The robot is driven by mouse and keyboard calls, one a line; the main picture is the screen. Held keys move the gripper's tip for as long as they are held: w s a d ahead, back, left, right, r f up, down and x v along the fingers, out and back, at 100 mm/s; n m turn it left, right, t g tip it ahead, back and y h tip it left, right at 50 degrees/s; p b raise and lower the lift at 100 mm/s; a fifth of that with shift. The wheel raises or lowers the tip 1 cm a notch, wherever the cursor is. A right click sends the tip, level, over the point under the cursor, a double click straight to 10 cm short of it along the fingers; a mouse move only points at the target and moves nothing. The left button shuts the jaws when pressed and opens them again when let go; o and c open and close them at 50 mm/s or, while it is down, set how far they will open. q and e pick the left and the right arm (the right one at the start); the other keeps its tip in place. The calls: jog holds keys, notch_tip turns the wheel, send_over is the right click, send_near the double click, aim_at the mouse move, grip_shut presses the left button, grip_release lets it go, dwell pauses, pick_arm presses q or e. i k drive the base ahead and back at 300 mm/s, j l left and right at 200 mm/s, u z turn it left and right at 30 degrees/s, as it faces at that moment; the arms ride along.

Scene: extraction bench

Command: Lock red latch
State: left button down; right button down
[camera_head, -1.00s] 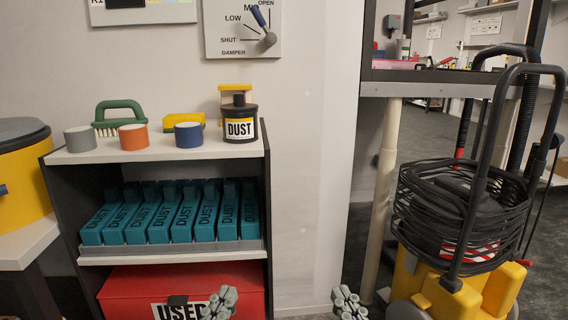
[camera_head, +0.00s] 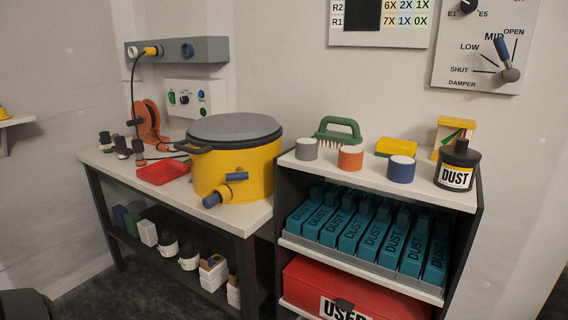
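I cannot make out a red latch in the head view. A yellow drum (camera_head: 258,174) with a grey lid (camera_head: 234,127) stands on the left bench. On its front are a blue handle (camera_head: 237,176) and a blue-ended spout (camera_head: 214,198). The drum's far side is hidden. Neither of my grippers is in view.
Teal "DUST" cartridges (camera_head: 373,232) fill the middle shelf. Coloured cups, a green brush (camera_head: 338,134) and a black "DUST" jar (camera_head: 457,170) stand on top. A red tray (camera_head: 163,172) and orange reel (camera_head: 149,122) are left of the drum. Dark floor (camera_head: 150,295) lies open in front.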

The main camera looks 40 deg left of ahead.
aim_at(183, 165)
jog(key=u, duration=1.85)
